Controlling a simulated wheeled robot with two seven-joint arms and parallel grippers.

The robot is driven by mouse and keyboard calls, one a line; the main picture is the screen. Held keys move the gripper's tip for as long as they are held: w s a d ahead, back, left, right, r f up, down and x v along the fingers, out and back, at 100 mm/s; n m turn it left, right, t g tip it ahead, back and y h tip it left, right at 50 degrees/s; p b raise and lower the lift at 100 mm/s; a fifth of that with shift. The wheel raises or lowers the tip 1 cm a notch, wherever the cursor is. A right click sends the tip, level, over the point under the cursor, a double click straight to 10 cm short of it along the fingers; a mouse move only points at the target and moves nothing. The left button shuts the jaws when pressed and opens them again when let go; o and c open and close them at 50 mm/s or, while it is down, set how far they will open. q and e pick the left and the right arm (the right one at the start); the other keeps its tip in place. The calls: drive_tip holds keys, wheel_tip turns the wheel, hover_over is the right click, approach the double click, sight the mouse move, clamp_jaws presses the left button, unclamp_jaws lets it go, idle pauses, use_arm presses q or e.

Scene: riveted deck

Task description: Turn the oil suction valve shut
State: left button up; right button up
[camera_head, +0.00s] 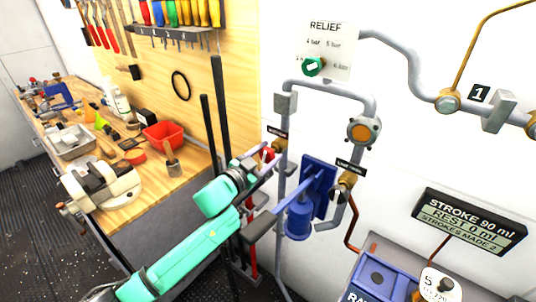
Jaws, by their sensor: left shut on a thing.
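The suction valve is a brass fitting (280,146) on the left grey pipe, below a small dark label (277,133) too small to read surely. Its red handle (268,153) shows just left of the fitting. My left arm, teal, comes in from the lower left. Its dark left gripper (264,164) is at the red handle and shut on it; the fingers hide part of the handle. Its exact angle is hard to tell. My right gripper is not in view.
A blue hand pump (299,217) stands right of my wrist, close to it. A second brass valve (348,178) sits on the pipe beyond. A green relief knob (313,66) is above. A cluttered wooden workbench (195,163) lies left.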

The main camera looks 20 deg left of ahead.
use_arm(q)
drive_tip(key=m, duration=0.4)
drive_tip(key=shift+f+m+b, duration=0.1)
drive_tip(key=shift+m+b, duration=0.2)
drive_tip(key=m, duration=0.3)
drive_tip(key=shift+m+b, duration=0.3)
drive_tip(key=m, duration=0.3)
drive_tip(key=shift+d+f+m, duration=0.1)
drive_tip(key=shift+m, duration=0.2)
drive_tip(key=shift+f+m+b, duration=0.1)
drive_tip(key=shift+m+b, duration=0.4)
drive_tip(key=shift+m, duration=1.4)
drive_tip(key=o, duration=1.4)
drive_tip(key=shift+s, duration=0.1)
